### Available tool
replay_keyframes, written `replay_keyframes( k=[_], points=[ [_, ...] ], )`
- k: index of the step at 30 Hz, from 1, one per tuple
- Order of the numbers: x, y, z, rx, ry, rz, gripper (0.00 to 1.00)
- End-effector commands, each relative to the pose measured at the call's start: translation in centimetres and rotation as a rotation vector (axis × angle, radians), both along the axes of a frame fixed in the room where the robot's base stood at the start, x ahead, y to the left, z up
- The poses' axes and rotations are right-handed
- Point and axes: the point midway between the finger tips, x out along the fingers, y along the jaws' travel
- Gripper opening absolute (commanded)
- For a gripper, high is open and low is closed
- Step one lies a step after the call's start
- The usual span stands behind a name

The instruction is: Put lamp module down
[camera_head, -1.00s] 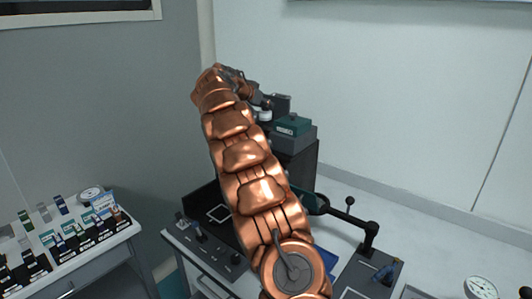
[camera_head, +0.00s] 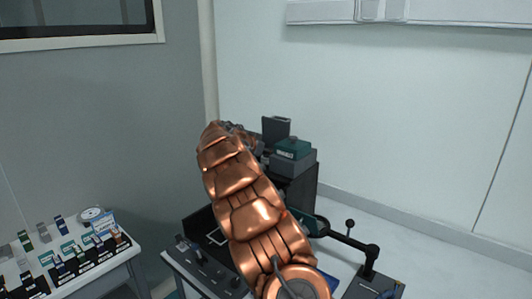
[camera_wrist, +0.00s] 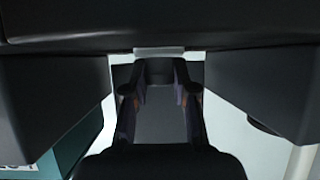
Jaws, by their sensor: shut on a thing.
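My gripper (camera_wrist: 158,100) shows in the wrist view with its two dark fingers on either side of a dark grey, flat-faced piece, which I take for the lamp module (camera_wrist: 160,126). The fingers are shut on it. Its far end and underside are hidden. In the head view my copper arm reaches away to the back, and its end hides most of the gripper. A dark upright box (camera_head: 276,128) shows just beyond the arm's end; I cannot tell whether it is the held module.
A teal-topped unit (camera_head: 293,149) stands on a dark housing close right of the arm's end; a teal box (camera_wrist: 72,148) is at lower left in the wrist view. A black jointed arm (camera_head: 348,240) stands right. A side table (camera_head: 90,270) at left holds several small modules.

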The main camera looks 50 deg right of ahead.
Motion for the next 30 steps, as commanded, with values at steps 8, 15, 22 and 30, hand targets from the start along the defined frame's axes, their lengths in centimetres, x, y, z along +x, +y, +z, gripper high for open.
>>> replay_keyframes(
  k=[8, 15, 22, 30],
  points=[
    [0.0, 0.0, -0.9, -0.001, -0.002, 0.002, 0.0],
    [0.0, 0.0, -1.1, -0.001, -0.002, 0.001, 0.0],
    [0.0, 0.0, -1.4, -0.001, -0.001, 0.002, 0.0],
    [0.0, 0.0, -1.7, -0.001, -0.002, 0.001, 0.0]
  ],
)
